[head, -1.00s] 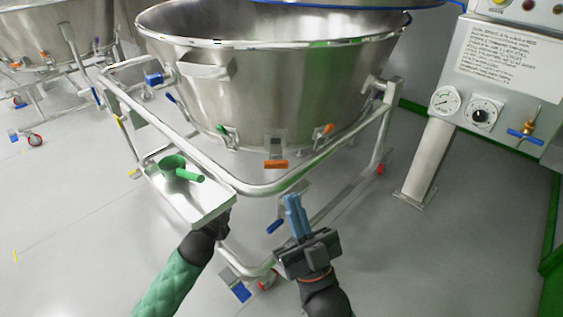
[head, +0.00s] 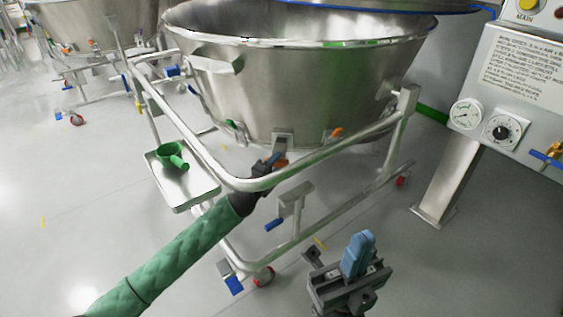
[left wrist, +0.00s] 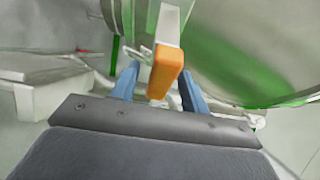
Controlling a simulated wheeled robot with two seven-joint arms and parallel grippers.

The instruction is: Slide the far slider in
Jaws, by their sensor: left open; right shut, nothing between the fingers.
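A slider with a metal plate and an orange end (head: 281,162) is on the front of the steel bowl, low on its wall. Another orange-ended piece (head: 336,132) is further right along the bowl. I cannot tell which one the task calls far. My left gripper (head: 270,161) is at the front orange end and partly hides it. In the left wrist view the orange end (left wrist: 166,72) is between the two blue fingers of my left gripper (left wrist: 158,88), which are open with gaps beside it. My right gripper (head: 359,249) is shut and empty, low in front of the frame.
The steel bowl (head: 290,85) sits in a tubular frame (head: 340,152) on wheels. A small side tray (head: 186,194) holds a green scoop (head: 172,154). A control panel (head: 520,90) stands at right. Open floor is at left.

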